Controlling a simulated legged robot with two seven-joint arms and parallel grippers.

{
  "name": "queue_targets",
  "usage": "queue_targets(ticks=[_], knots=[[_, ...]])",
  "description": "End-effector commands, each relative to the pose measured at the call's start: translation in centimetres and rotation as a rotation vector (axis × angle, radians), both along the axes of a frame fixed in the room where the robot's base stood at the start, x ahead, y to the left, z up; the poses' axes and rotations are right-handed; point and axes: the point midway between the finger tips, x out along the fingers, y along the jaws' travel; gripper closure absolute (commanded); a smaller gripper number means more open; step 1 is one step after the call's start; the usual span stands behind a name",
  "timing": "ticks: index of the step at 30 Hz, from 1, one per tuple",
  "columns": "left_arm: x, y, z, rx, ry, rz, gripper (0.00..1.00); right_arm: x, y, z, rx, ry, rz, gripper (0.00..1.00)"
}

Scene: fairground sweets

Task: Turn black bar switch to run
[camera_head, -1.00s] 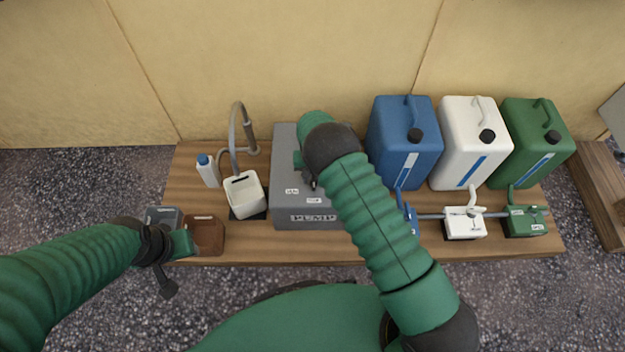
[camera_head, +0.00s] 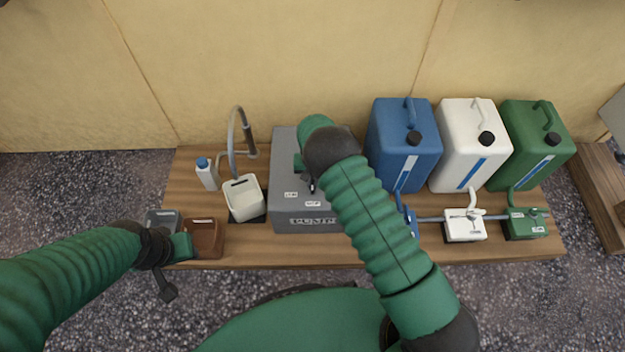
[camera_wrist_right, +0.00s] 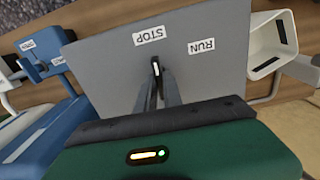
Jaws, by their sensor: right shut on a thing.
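The grey pump box (camera_head: 290,150) stands on the wooden bench. In the right wrist view its top (camera_wrist_right: 105,60) carries a STOP label (camera_wrist_right: 150,35) and a RUN label (camera_wrist_right: 201,47). The black bar switch (camera_wrist_right: 156,67), with a white mark, sits just below the STOP label, and its mark points towards STOP rather than RUN. My right gripper (camera_wrist_right: 157,88) is shut on the bar; in the head view this gripper (camera_head: 312,186) is mostly hidden by my forearm. My left gripper (camera_head: 166,288) hangs at the bench's front left, its jaw state unclear.
Blue (camera_head: 400,145), white (camera_head: 465,150) and green (camera_head: 530,140) canisters stand right of the box, with taps before them. A white jug (camera_head: 243,197), a curved spout (camera_head: 235,130) and a small bottle (camera_head: 207,175) stand left. A brown tub (camera_head: 203,238) is near my left gripper.

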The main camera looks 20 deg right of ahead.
Motion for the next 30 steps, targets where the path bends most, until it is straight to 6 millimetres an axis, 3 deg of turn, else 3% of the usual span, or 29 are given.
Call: queue_targets(ticks=[11, 30], knots=[[0.0, 0.0, 1.3, 0.000, 0.000, 0.000, 0.64, -0.1, 0.1, 0.2, 0.001, 0.003, -0.222, 1.00], [0.0, 0.0, 2.8, 0.000, 0.000, 0.000, 0.64, -0.1, 0.2, 0.1, 0.002, 0.004, -0.824, 1.00]])
